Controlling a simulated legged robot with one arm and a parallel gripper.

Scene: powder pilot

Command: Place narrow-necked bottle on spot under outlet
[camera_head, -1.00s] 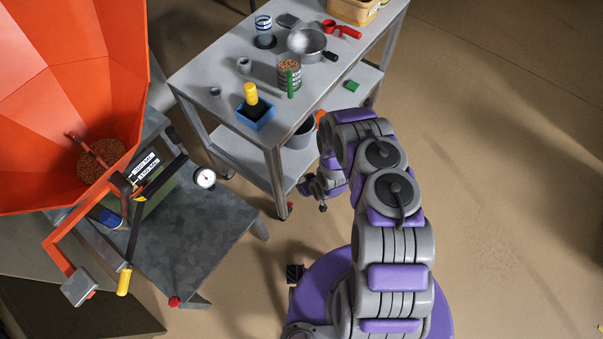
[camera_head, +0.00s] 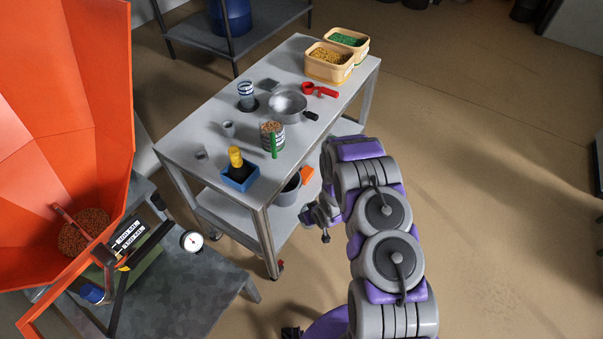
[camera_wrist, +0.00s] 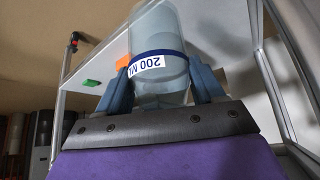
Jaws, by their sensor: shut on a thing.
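My gripper (camera_wrist: 160,70) is shut on a clear bottle (camera_wrist: 158,98) with a dark blue band and a "200 ML" label, seen close in the wrist view. Its neck cannot be made out. In the head view my gripper (camera_head: 322,214) is low beside the cart's right side; the bottle is not clear there. The orange hopper (camera_head: 65,120) is at the left, with grain in its bottom and a label plate (camera_head: 128,236) at its front. The outlet and the spot under it are hidden by the hopper and its bars. The grey bench (camera_head: 190,290) is below.
The grey cart (camera_head: 190,140) stands between bench and background, carrying a pan (camera_head: 287,106), a striped cup (camera_head: 246,95), a grain-filled jar (camera_head: 272,135), a blue tray (camera_head: 240,178) and bins (camera_head: 329,63). A dial gauge (camera_head: 192,241) is on the bench. Floor at right is clear.

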